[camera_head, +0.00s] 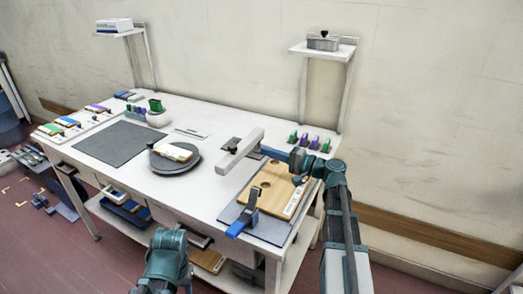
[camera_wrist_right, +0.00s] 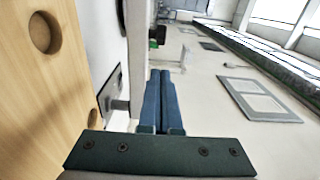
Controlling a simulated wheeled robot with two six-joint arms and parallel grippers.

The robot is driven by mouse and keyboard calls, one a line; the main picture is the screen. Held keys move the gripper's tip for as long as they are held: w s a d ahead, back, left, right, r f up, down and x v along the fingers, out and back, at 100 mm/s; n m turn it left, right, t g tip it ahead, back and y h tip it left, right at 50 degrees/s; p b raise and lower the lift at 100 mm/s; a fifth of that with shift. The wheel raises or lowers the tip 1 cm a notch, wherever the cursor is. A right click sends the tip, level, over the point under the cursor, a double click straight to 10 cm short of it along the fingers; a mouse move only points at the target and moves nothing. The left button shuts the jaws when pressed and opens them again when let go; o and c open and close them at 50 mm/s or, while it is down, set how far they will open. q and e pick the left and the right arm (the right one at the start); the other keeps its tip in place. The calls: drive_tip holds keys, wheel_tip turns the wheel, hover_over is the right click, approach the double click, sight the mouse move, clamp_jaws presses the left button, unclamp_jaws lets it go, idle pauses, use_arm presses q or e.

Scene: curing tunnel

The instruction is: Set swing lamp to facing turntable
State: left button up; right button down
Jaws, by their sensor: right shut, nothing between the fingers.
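The swing lamp (camera_head: 240,152) is a pale grey bar on a small post, standing on the white table between the turntable and a wooden board. The bar lies slantwise, its near end toward the front of the table. The round dark turntable (camera_head: 175,160), with a cream block on it, is to its left. My right gripper (camera_head: 265,150) is shut and empty, its blue fingers beside the lamp bar; contact is unclear. In the right wrist view the shut fingers (camera_wrist_right: 162,98) point past the pale bar (camera_wrist_right: 137,50). My left arm is at the bottom; its fingers are not visible.
The wooden board (camera_head: 272,190) with round holes lies under my right forearm, with a blue-handled clamp (camera_head: 243,214) at its front. Green and purple pieces (camera_head: 309,142) stand behind. A dark mat (camera_head: 122,143) lies left. Two wall shelves (camera_head: 322,48) rise behind the table.

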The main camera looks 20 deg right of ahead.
drive_tip(key=shift+s+a+v, duration=0.15)
drive_tip(key=shift+v, duration=1.4)
drive_tip(key=shift+s+a+v, duration=0.1)
drive_tip(key=shift+a+v, duration=0.05)
drive_tip(key=shift+v, duration=1.35)
